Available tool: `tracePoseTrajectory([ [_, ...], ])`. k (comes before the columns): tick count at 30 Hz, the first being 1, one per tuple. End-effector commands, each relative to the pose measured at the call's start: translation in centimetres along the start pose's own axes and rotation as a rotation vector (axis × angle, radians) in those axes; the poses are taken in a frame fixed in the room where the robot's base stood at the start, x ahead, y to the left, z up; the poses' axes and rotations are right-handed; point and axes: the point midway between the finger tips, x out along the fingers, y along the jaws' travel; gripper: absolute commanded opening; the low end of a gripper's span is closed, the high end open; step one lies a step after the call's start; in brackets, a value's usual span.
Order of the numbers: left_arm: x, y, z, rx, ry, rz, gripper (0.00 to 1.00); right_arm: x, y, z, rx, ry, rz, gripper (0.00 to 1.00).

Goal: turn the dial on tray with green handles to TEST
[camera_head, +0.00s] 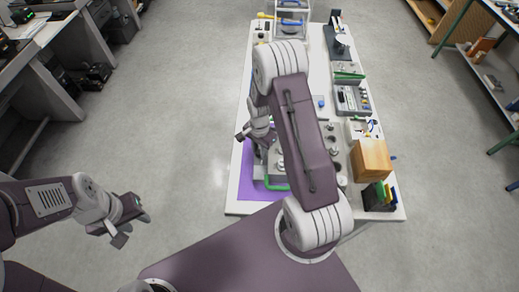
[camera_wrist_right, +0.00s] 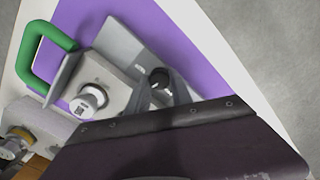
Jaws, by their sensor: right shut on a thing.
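The tray with green handles (camera_wrist_right: 122,42) lies on a purple mat. One green handle (camera_wrist_right: 38,48) shows at the left of the right wrist view, and a green handle (camera_head: 277,186) shows at the tray's near edge in the head view. A dark dial knob (camera_wrist_right: 158,75) sits on the tray. My right gripper (camera_wrist_right: 161,88) is at the dial, with its fingers shut around the knob. The dial's markings are not readable. My left gripper (camera_head: 126,233) hangs over the floor, away from the table, with its fingers apart and empty.
A silver weight (camera_wrist_right: 88,101) stands close beside the right gripper, on the grey block. Another weight with a brass-coloured part (camera_wrist_right: 14,146) is at lower left. In the head view, a wooden box (camera_head: 371,158) and several instruments fill the table's right side. Bare purple mat (camera_head: 249,186) shows at left.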

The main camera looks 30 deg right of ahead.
Motion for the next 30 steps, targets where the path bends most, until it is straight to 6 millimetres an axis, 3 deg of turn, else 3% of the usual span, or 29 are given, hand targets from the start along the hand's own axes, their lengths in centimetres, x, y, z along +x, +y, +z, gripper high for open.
tracePoseTrajectory([
  [30,-0.66,0.01,-0.07,0.0,0.0,0.0,0.36,-0.12,-0.05,-0.04,0.907,0.001,-0.004,0.0],
])
